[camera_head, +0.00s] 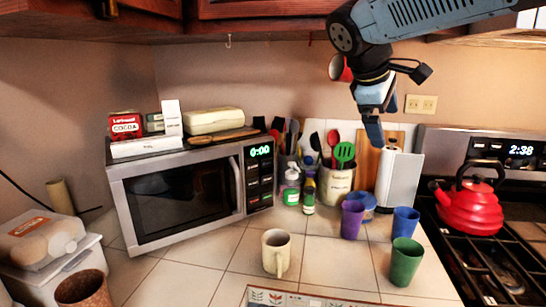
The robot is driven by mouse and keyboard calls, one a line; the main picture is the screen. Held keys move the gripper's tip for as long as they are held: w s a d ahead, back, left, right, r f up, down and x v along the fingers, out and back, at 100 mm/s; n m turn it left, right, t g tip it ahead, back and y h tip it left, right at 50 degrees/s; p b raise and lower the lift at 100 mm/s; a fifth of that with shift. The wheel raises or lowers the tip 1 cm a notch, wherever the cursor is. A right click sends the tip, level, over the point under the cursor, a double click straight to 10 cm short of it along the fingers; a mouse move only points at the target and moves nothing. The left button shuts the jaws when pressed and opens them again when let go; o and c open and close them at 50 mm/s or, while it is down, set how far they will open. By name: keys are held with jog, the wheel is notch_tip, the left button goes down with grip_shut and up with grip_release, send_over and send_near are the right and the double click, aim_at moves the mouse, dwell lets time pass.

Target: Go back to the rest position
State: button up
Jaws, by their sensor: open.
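My gripper (382,122) hangs from my blue and black arm at the upper right, in front of the back wall. Its fingers point down and are open, with nothing seen between them. One finger shows clearly; the other is partly hidden. The fingertips are above the counter items, near the top of a wooden board (367,160) and a white box-shaped appliance (399,180), in the picture. I cannot tell the exact distance to them.
A red cup (338,68) hangs beside my arm below the cabinets (270,10). A purple cup (352,218), blue cup (405,222), green cup (406,262) and cream mug (275,251) stand on the counter. A microwave (185,195) is left; a red kettle (470,207) sits on the stove.

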jog(key=s+f+m+t+y, duration=0.1)
jog(key=s+f+m+y, duration=0.4)
jog(key=s+f+m, duration=0.5)
jog(key=s+f, duration=0.3)
jog(key=s, duration=0.1)
jog(key=shift+s+d+y, duration=0.25)
jog(key=shift+y, duration=0.05)
